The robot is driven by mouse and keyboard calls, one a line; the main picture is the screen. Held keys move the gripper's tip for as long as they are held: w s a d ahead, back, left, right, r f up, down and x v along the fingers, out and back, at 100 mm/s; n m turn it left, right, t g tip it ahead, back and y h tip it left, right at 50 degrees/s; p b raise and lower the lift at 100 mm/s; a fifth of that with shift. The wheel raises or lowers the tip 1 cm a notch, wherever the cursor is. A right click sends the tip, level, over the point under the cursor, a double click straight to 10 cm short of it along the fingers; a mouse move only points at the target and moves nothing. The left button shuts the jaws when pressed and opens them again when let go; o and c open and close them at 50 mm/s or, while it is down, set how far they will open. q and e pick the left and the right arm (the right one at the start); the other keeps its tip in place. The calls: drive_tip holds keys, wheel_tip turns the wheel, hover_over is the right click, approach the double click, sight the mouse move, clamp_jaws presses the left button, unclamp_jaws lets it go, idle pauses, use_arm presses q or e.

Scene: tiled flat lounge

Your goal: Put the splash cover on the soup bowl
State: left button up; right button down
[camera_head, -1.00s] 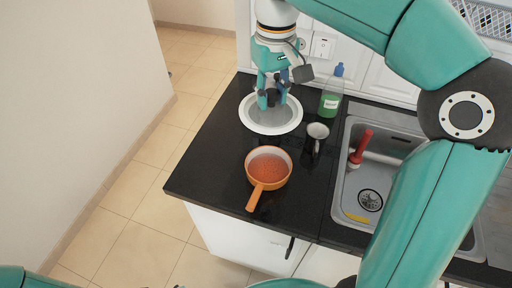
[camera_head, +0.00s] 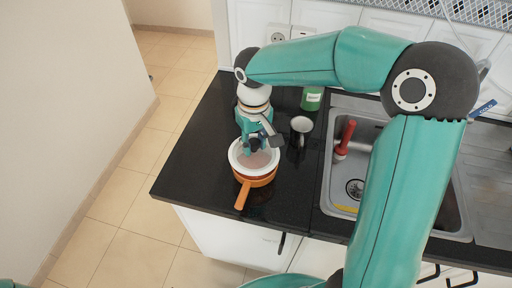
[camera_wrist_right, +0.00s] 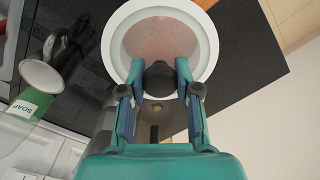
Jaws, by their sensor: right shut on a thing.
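The splash cover (camera_head: 267,160) is a round disc with a white rim and a see-through middle. My right gripper (camera_head: 254,145) is shut on its dark knob from above. The cover lies over the orange soup bowl (camera_head: 258,182), whose front edge and handle (camera_head: 242,197) show below the rim. In the right wrist view the fingers (camera_wrist_right: 158,84) pinch the knob, and reddish soup shows through the cover (camera_wrist_right: 150,38). The cover looks roughly centred, slightly toward the back. I cannot tell whether it touches the bowl. My left gripper is out of view.
The sink (camera_head: 336,181) with a red-handled tool (camera_head: 346,136) lies to the right. The black counter (camera_head: 190,165) is clear on the left.

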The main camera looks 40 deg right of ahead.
sight(254, 142)
wheel_tip(254, 142, down, 3)
drive_tip(key=shift+r, duration=0.1)
drive_tip(key=c, duration=0.8)
unclamp_jaws()
drive_tip(key=shift+r, duration=0.15)
wheel_tip(254, 142, up, 11)
drive_tip(key=shift+f, duration=0.2)
drive_tip(key=shift+r, duration=0.65)
